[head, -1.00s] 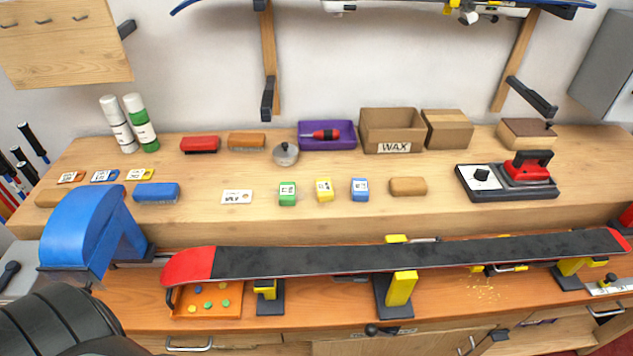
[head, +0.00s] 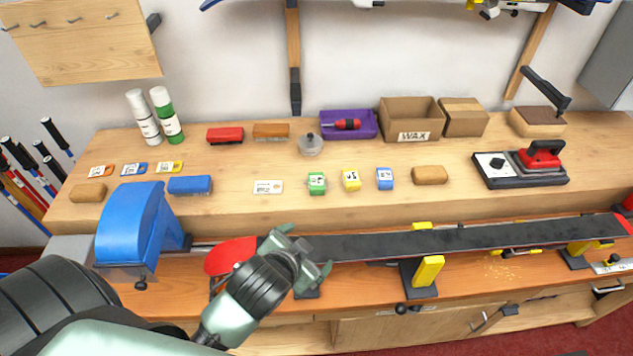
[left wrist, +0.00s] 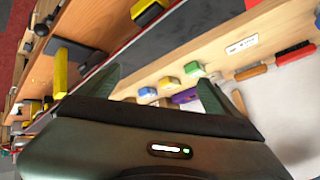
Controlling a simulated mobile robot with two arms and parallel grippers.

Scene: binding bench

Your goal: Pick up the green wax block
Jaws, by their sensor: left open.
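The green wax block (head: 317,183) stands on the raised wooden shelf, left of the yellow block (head: 351,180) and the blue block (head: 385,178). It also shows in the left wrist view (left wrist: 193,69), beyond and between my fingers. My left gripper (head: 307,249) is open and empty, over the left part of the dark ski, nearer to me than the green block and apart from it. Its fingers frame the lower middle of the left wrist view (left wrist: 165,95). My right gripper is in neither view.
A white tag (head: 268,187) lies left of the green block, and a tan cork-like block (head: 430,175) lies right of the blue one. The long ski (head: 480,237) lies across the front on yellow-topped stands. Behind the blocks are a round tin (head: 310,145) and a purple tray (head: 362,131).

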